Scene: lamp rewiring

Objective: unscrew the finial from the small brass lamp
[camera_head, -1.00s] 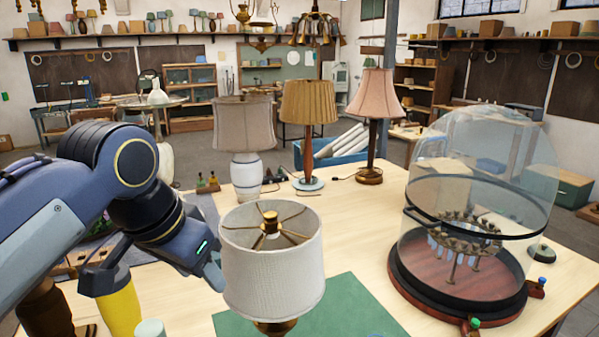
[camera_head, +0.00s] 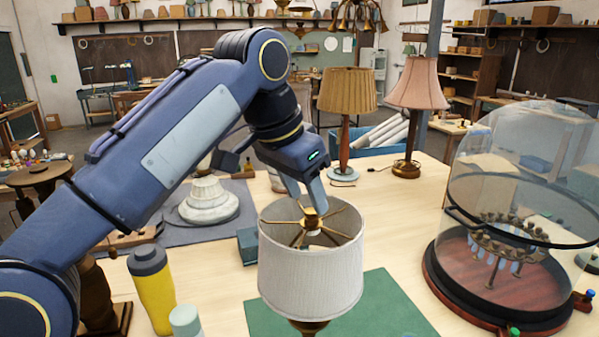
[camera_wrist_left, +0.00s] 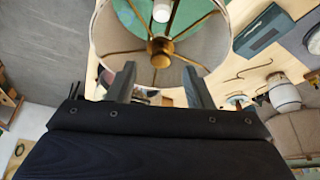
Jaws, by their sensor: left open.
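The small brass lamp stands on a green mat (camera_head: 390,315). Its pale drum shade (camera_head: 310,270) is open at the top, and its brass base (camera_head: 309,327) shows only partly below. Brass spokes meet at the brass finial (camera_head: 311,218) in the middle of the shade's top. My left gripper (camera_head: 306,196) is over the shade's far rim, pointing down close to the finial. In the left wrist view the gripper (camera_wrist_left: 159,75) has its two fingers apart with nothing held between them. The finial (camera_wrist_left: 160,46) shows just beyond the fingertips. My right gripper is not in view.
A glass dome (camera_head: 520,190) on a dark round base stands at right. Lamps with a pleated tan shade (camera_head: 347,90) and a pink shade (camera_head: 417,82) stand behind. A yellow bottle (camera_head: 152,290) stands left of the lamp. Bare tabletop lies between lamp and dome.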

